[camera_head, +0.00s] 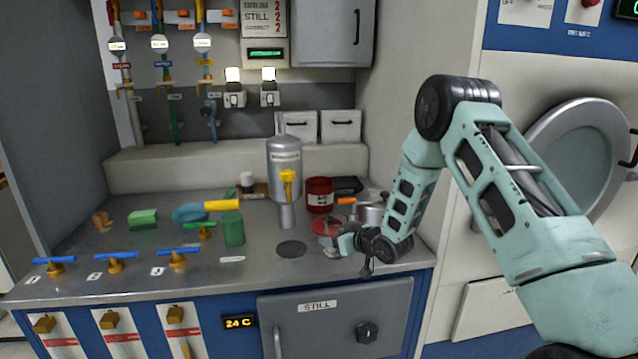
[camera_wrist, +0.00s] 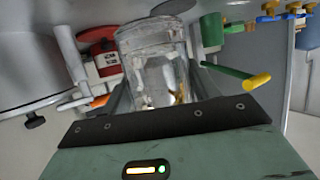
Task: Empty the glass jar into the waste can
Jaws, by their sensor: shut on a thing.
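My gripper (camera_head: 350,243) is at the front right of the steel counter, shut on the clear glass jar. The jar (camera_wrist: 154,66) fills the space between the fingers in the wrist view, its round rim toward the top of the picture. Small pale and brownish bits show in or through the glass; I cannot tell which. In the head view the jar is too small to make out clearly beside the fingers. A red can with a pale label, apparently the waste can (camera_head: 320,195), stands farther back on the counter; it also shows in the wrist view (camera_wrist: 108,62), left of the jar.
A steel pot (camera_head: 371,213) stands close behind my gripper. A flat red piece (camera_head: 325,227) lies by it. A grey cylinder with a yellow valve (camera_head: 285,157) stands behind. A green cup (camera_head: 233,228) and valve handles are on the left. The counter's front middle is mostly clear.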

